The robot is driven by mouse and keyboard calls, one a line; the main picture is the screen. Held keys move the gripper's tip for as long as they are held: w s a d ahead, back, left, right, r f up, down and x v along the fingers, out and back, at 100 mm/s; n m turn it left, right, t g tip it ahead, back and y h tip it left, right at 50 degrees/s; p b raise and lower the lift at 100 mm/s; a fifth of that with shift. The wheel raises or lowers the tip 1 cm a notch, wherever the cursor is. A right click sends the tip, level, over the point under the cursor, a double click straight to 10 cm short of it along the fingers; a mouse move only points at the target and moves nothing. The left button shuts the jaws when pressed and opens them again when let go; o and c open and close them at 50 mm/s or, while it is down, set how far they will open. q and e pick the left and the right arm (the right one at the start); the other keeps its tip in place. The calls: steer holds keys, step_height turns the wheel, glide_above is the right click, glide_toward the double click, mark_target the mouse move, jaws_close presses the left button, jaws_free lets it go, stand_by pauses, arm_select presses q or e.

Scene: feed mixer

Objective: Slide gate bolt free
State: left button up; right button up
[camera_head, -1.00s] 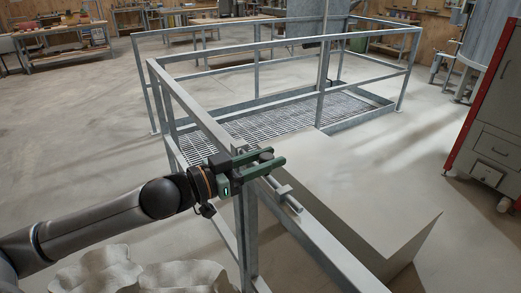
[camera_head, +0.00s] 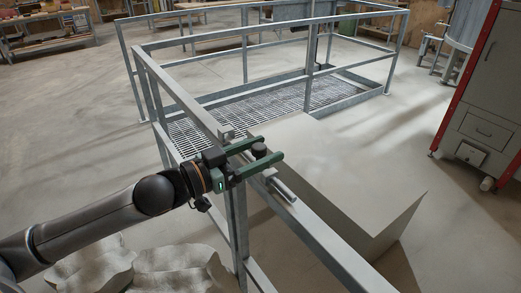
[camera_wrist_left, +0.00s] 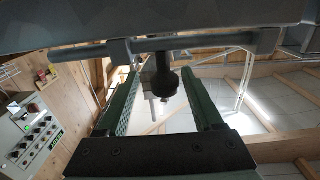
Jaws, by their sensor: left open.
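The gate bolt (camera_head: 284,191) is a grey metal rod lying along the top rail of the near railing (camera_head: 325,238). In the left wrist view the bolt (camera_wrist_left: 205,42) runs across the top of the picture under the rail, with a dark knob (camera_wrist_left: 166,83) on a stem. My right gripper is out of view.
A grated platform (camera_head: 270,107) with grey railings lies behind. A large pale block (camera_head: 340,165) stands right of the near rail. Crumpled pale sacks (camera_head: 150,270) lie below my left arm. A red-edged cabinet (camera_head: 485,120) stands at the right. Open floor lies left.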

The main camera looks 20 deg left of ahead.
mark_target(255, 154)
arm_select(q)
steer(key=shift+a, duration=0.1)
steer(key=shift+v, duration=0.9)
steer(key=shift+b+v, duration=0.35)
steer(key=shift+v, duration=1.25)
steer(key=shift+p+v, duration=0.3)
steer(key=shift+v, duration=0.85)
steer(key=shift+p+v, duration=1.05)
steer(key=shift+v, duration=1.5)
steer(key=shift+s, duration=0.1)
steer(key=shift+f, duration=0.1)
